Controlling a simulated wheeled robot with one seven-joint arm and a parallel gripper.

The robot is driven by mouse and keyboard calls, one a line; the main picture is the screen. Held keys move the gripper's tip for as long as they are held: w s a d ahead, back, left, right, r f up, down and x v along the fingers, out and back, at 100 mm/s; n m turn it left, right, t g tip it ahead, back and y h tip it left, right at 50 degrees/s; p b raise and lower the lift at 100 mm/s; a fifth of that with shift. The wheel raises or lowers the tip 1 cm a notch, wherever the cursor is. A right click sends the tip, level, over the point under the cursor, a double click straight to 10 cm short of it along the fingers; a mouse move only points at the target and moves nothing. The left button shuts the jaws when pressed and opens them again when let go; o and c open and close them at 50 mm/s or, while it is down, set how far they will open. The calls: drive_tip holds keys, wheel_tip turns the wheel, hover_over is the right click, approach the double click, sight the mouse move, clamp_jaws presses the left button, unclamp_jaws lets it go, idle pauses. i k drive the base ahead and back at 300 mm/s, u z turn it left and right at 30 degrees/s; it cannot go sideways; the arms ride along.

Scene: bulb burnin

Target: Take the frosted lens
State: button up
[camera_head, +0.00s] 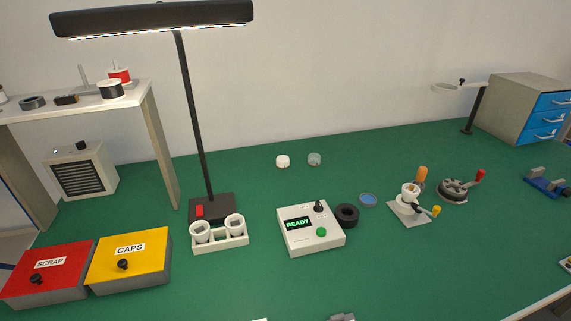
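A small milky-white round piece (283,161) that looks like the frosted lens lies at the back middle of the green table. A similar clear, greyish round piece (315,159) lies just to its right, apart from it. A flat bluish disc (368,200) lies nearer, to the right of a black ring (347,215). My gripper is not recognisable in the head view. A small grey piece is cut off at the bottom edge, and I cannot tell what it is.
A desk lamp (193,115) stands left of the round pieces. Nearer are a white holder with two cups (221,240), a "READY" tester box (311,231), and red SCRAP (48,274) and yellow CAPS (130,260) boxes. A small press (409,205) stands right. Green table around the round pieces is clear.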

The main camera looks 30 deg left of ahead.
sight(283, 162)
drive_tip(key=u, duration=1.25)
